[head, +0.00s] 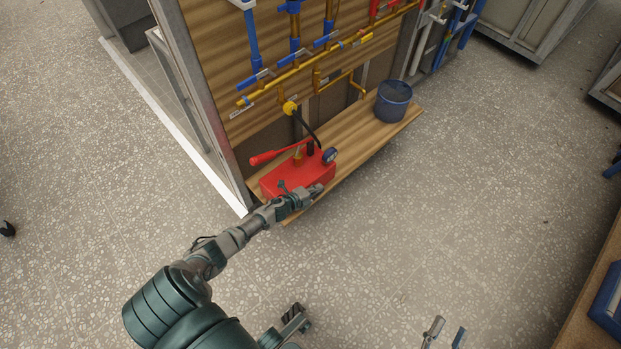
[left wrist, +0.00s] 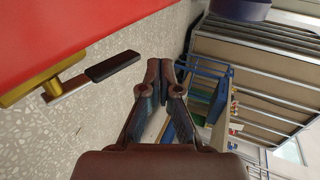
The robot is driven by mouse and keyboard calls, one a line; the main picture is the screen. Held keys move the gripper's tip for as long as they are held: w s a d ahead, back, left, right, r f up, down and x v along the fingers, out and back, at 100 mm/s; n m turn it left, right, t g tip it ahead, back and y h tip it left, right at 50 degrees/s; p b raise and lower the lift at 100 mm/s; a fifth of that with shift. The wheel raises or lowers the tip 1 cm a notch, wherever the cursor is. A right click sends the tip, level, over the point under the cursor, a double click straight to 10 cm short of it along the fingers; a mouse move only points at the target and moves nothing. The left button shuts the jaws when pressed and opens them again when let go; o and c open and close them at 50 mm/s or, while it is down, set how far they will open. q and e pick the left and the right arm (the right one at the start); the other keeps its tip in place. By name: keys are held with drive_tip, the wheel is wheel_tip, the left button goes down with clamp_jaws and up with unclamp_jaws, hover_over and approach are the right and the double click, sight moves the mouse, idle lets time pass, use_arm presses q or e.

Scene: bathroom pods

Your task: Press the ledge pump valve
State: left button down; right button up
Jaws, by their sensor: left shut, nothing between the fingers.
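A red pump (head: 275,182) stands on the wooden ledge (head: 350,140), with a red lever, a round gauge (head: 329,155) and a black hose. My left gripper (head: 318,189) is at its front edge and hides part of it. In the left wrist view, the pump's red side (left wrist: 60,30) fills the upper left. A brass valve (left wrist: 30,86) with a dark-tipped handle (left wrist: 112,66) sticks out from it. My left fingers (left wrist: 165,72) are shut and empty, to the right of the handle tip and apart from it in the picture. My right gripper (head: 446,335) shows two spread fingertips at the bottom edge.
A blue bucket (head: 392,101) stands farther along the ledge. Brass and blue pipes (head: 300,66) run along the panel above, with the hose joined at a yellow fitting (head: 290,107). The speckled floor (head: 430,220) in front is clear. A wooden bench edge (head: 595,300) is at right.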

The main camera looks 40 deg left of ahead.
use_arm(q)
wheel_tip(320, 180, up, 5)
drive_tip(key=p, duration=0.3)
use_arm(e)
wheel_tip(320, 180, down, 10)
drive_tip(key=s+d+g+h+p, duration=0.2)
drive_tip(key=d+g, duration=0.1)
drive_tip(key=g, duration=0.6)
use_arm(q)
wheel_tip(320, 180, up, 8)
drive_tip(key=p, duration=0.3)
hover_over(316, 197)
drive_tip(key=s, duration=0.2)
drive_tip(key=shift+s+a, duration=0.2)
use_arm(e)
drive_tip(key=s+d+f+g+h, duration=0.2)
drive_tip(key=s+f+g, duration=0.4)
drive_tip(key=s, duration=0.3)
drive_tip(key=shift+d+f+g, duration=0.2)
drive_tip(key=shift+d+g, duration=0.3)
drive_tip(key=shift+d, duration=0.1)
use_arm(q)
drive_tip(key=shift+a+f, duration=0.1)
drive_tip(key=shift+a, duration=0.05)
use_arm(e)
drive_tip(key=shift+s+a, duration=0.1)
